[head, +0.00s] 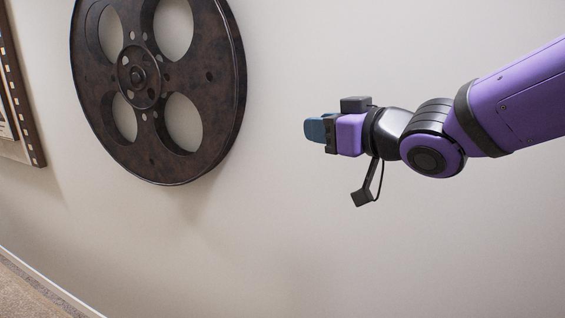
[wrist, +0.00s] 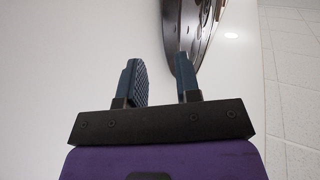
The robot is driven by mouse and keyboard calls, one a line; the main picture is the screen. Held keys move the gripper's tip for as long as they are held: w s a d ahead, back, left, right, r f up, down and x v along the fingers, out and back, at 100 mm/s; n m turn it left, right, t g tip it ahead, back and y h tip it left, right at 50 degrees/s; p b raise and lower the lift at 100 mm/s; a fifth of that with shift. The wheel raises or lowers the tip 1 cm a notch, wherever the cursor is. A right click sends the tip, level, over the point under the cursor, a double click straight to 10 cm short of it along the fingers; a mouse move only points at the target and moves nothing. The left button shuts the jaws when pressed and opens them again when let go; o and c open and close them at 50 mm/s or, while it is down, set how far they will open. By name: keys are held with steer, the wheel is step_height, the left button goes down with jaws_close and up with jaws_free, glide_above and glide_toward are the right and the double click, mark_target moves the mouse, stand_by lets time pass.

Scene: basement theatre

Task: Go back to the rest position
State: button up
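My gripper (head: 316,129) is at the end of my purple arm, which reaches in from the right in the head view. It points left and is held in the air in front of a pale wall. In the wrist view my gripper (wrist: 162,80) has its two blue fingers apart, with nothing between them. In the head view the fingers overlap, so the gap does not show there.
A large dark film reel (head: 222,90) hangs on the pale wall (head: 300,230), left of my gripper; its edge also shows in the wrist view (wrist: 190,25). A framed picture (head: 22,90) hangs further left. Carpet (head: 25,295) shows at the lower left. The wall below the gripper is bare.

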steer(key=d+f+m+h, duration=0.1)
steer(key=d+m+h, duration=0.4)
steer(key=d, duration=0.6)
steer(key=s+d+f+m+g+h, duration=0.2)
steer(key=s+d, duration=0.4)
steer(key=s, duration=0.3)
steer(key=s+d+f+m+g+h, duration=0.2)
steer(key=s+d+f+g+h, duration=0.2)
steer(key=s, duration=0.5)
steer(key=d+f+g, duration=0.1)
steer(key=d, duration=0.1)
steer(key=shift+s+d, duration=0.15)
steer(key=shift+d, duration=0.15)
